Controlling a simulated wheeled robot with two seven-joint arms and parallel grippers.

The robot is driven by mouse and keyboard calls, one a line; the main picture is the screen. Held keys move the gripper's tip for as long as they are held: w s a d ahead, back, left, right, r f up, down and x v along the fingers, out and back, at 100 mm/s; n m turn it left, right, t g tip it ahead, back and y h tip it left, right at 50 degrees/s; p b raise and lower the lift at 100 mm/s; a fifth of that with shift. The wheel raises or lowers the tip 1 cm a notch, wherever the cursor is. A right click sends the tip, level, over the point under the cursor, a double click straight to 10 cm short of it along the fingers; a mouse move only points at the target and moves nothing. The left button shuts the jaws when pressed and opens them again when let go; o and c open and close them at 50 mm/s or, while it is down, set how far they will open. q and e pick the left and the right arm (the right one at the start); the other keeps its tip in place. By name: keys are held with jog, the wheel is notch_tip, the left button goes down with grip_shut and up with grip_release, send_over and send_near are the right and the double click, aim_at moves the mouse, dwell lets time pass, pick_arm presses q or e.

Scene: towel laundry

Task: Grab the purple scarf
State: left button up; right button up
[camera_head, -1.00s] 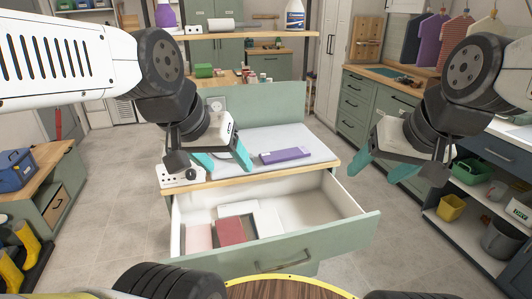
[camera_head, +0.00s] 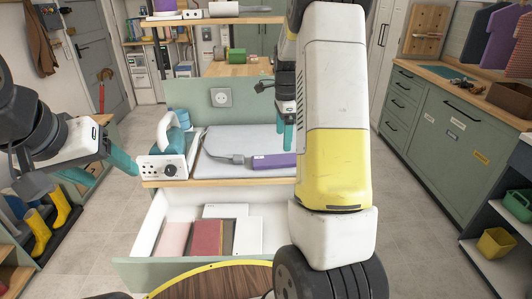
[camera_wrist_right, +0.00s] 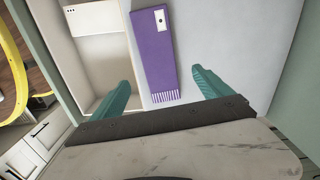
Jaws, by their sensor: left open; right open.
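The purple scarf (camera_head: 272,161) lies folded flat on the pale grey ironing pad (camera_head: 225,142), above the open drawer. In the right wrist view the scarf (camera_wrist_right: 152,55) shows a white tag at its far end and a pale fringe at its near end. My right gripper (camera_head: 287,138) is open over the pad by the scarf. In the wrist view its teal fingers (camera_wrist_right: 163,92) stand apart, one on each side of the scarf's fringed end, with nothing between them gripped. My left gripper (camera_head: 108,170) is open and empty, left of the pad and drawer.
A teal iron (camera_head: 176,137) stands by a white control unit (camera_head: 162,167) at the pad's left. My right arm hides the pad's right side. A green cabinet (camera_head: 445,135) stands at right.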

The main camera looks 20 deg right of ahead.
aim_at(284, 159)
jog(key=shift+w+d+f, duration=0.1)
jog(key=shift+d+f, duration=0.05)
jog(key=shift+f, duration=0.35)
jog(key=f, duration=0.7)
jog(key=shift+d+f, duration=0.15)
jog(key=shift+d, duration=0.05)
jog(key=c, duration=1.5)
